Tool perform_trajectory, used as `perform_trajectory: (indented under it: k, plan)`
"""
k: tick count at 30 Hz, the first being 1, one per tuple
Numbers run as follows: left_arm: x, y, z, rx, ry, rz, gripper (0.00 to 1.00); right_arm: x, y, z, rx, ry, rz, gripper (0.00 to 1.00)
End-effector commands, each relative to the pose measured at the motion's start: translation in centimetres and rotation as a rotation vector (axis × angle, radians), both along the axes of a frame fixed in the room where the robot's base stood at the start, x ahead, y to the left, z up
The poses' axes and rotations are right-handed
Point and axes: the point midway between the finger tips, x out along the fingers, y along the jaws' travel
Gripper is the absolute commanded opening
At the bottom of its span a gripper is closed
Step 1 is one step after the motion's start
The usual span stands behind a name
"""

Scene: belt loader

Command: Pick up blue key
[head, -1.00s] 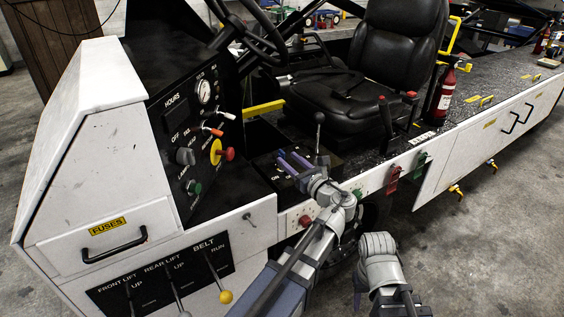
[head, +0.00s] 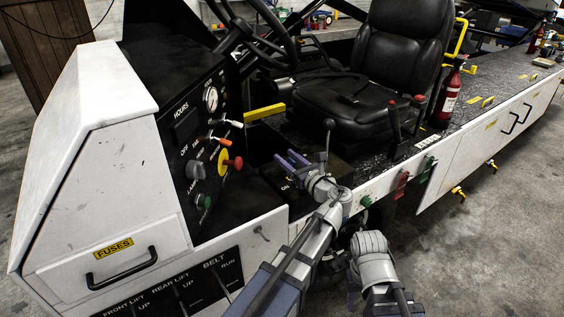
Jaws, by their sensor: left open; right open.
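I cannot make out a blue key in the head view; my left arm hides part of the loader's side. My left gripper (head: 291,160), with purple-blue fingers, is open beside the black lever, over the dark box between the control panel and the seat. Nothing shows between its fingers. My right gripper (head: 354,291) is open, low in front of the loader's side and partly hidden by its own wrist. A small metal toggle or key-like part (head: 262,233) sticks out of the white side panel, left of my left arm; it does not look blue.
The control panel (head: 190,140) carries a gauge, coloured switches and a red knob on a yellow disc (head: 223,162). A steering wheel and black seat (head: 355,100) stand behind. Floor (head: 510,240) at right is clear.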

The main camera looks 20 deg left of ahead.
Motion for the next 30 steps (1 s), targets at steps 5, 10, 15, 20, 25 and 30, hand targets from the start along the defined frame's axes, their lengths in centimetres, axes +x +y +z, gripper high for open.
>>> perform_trajectory:
  k: [5, 10, 15, 20, 25, 30]
  plan:
    - [0.41, -0.21, -0.01, 0.000, 0.000, -0.002, 0.46, -0.02, -0.01, -0.01, 0.000, 0.000, 0.000, 0.50]
    - [0.37, -0.19, -0.01, 0.000, 0.000, -0.002, 0.43, -0.03, -0.02, -0.01, 0.000, 0.000, 0.000, 0.50]
    - [0.36, -0.17, -0.01, 0.000, 0.000, -0.002, 0.24, -0.02, -0.02, -0.01, 0.000, 0.000, 0.000, 0.50]
    - [0.38, -0.17, -0.01, 0.000, 0.000, -0.002, 0.06, -0.02, -0.02, -0.01, 0.000, 0.000, 0.000, 0.50]
    - [0.37, -0.16, -0.01, 0.000, 0.000, -0.002, 0.00, -0.02, -0.02, -0.01, 0.000, 0.000, 0.000, 0.50]
    - [0.37, -0.16, -0.02, 0.000, 0.000, -0.002, 0.00, -0.02, -0.02, -0.01, 0.000, 0.000, 0.000, 0.50]
